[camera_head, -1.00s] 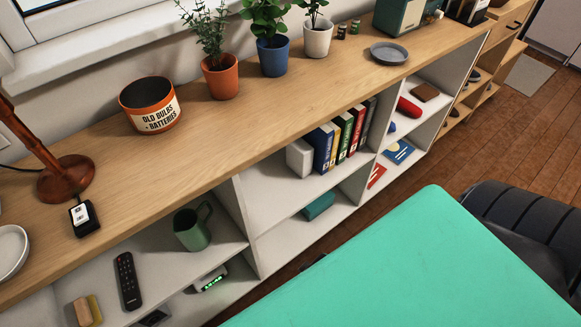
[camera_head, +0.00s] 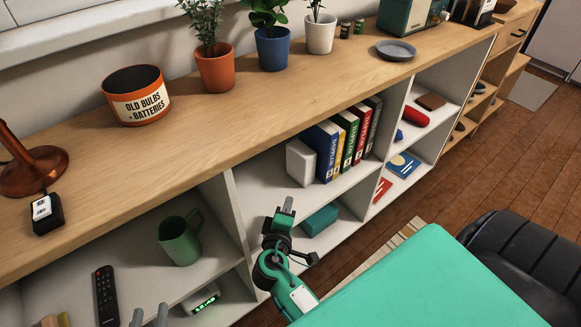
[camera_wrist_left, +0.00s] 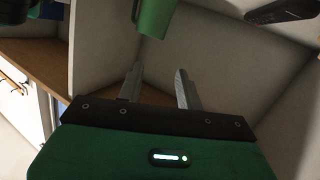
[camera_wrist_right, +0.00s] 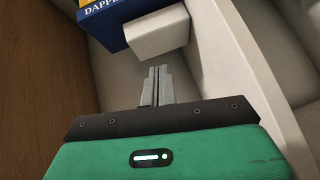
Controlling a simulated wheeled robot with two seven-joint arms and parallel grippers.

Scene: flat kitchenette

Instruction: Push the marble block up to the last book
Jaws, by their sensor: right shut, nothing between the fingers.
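The white marble block (camera_head: 300,162) stands on the upper shelf at the left end of the book row, close beside the blue book (camera_head: 322,150); I cannot tell if they touch. In the right wrist view the block (camera_wrist_right: 157,35) is just beyond the fingertips, with the blue book (camera_wrist_right: 108,22) behind it. My right gripper (camera_head: 288,204) is shut and empty, in front of and below the block, apart from it. It also shows in the right wrist view (camera_wrist_right: 158,70). My left gripper (camera_wrist_left: 158,72) is open and empty; only its fingertips (camera_head: 149,316) show at the bottom of the head view.
A vertical divider (camera_head: 237,210) stands left of the block's compartment. A green mug (camera_head: 180,240) and a remote (camera_head: 105,295) are on the shelf left of it. A teal box (camera_head: 320,220) lies on the shelf below. Shelf left of the block is clear.

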